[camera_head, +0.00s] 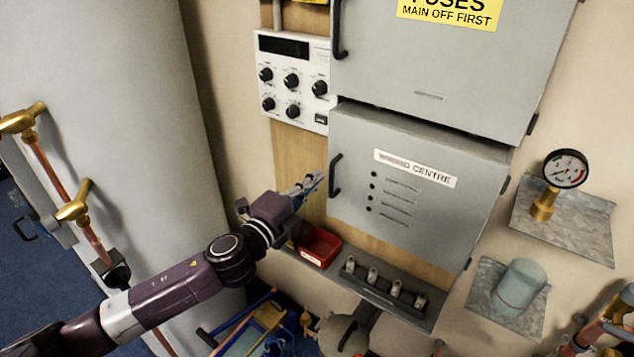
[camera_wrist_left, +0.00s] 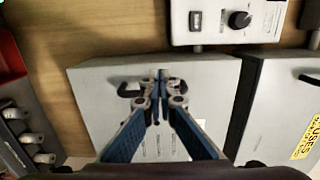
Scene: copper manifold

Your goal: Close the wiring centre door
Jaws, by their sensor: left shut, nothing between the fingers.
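The wiring centre (camera_head: 440,215) is a grey wall box with a white label. Its door has a dark handle (camera_head: 335,175) on the left edge and hinges on the right. The door looks flush or nearly so; I cannot tell whether a small gap remains. My left gripper (camera_head: 316,181) is shut and empty, just left of the handle, apart from it as far as I can tell. In the left wrist view the shut fingertips (camera_wrist_left: 160,78) lie over the grey box (camera_wrist_left: 205,75), beside a dark handle (camera_wrist_left: 129,90). My right gripper is not in view.
The grey fuses box (camera_head: 450,65) hangs directly above, with a control panel (camera_head: 292,80) to its left. Below is a rail with several clips (camera_head: 385,285) and a red bin (camera_head: 320,246). A pressure gauge (camera_head: 566,168) stands on a shelf at right. A large grey cylinder (camera_head: 115,110) stands left.

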